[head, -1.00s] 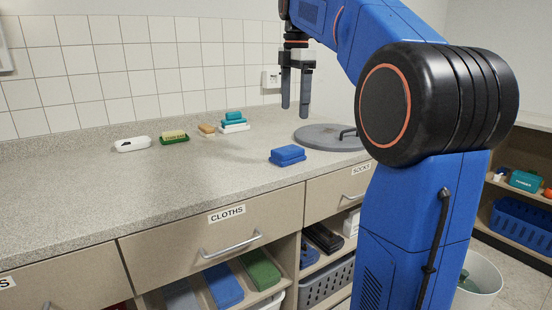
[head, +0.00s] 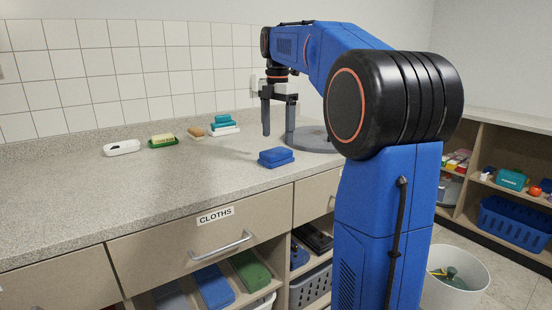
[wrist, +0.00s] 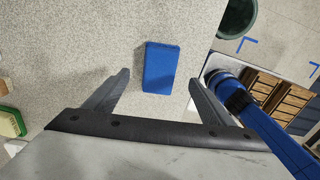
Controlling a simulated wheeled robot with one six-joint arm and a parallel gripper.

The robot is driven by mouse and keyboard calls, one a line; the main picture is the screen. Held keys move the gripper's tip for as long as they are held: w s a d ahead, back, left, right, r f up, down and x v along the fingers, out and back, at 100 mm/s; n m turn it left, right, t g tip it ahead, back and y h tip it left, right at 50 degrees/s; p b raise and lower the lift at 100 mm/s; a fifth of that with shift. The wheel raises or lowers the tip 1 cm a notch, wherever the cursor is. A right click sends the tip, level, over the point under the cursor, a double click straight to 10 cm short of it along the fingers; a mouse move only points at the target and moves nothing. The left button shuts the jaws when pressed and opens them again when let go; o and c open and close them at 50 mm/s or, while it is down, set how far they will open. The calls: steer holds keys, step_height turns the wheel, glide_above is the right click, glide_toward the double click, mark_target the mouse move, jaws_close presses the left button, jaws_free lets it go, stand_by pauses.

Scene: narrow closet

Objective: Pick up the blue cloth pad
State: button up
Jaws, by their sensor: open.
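The blue cloth pad (head: 276,157) lies on the speckled counter near its front edge, above the drawer fronts. It looks like two stacked folded layers. My gripper (head: 279,135) hangs above the counter with its fingers pointing down, open and empty. In the head view its fingertips are a little higher than the pad and apart from it. In the wrist view the pad (wrist: 160,67) shows ahead of and between the two spread fingers (wrist: 158,82), with nothing gripped. No part of the pad is hidden in the wrist view.
A round grey lid (head: 318,138) lies behind and right of the pad. The counter left of the pad is clear.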

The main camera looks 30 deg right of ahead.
mark_target(276, 151)
steer(key=shift+a+f, duration=0.15)
steer(key=shift+f, duration=1.6)
steer(key=shift+a+f, duration=0.1)
steer(key=shift+f, duration=1.65)
steer(key=c, duration=1.2)
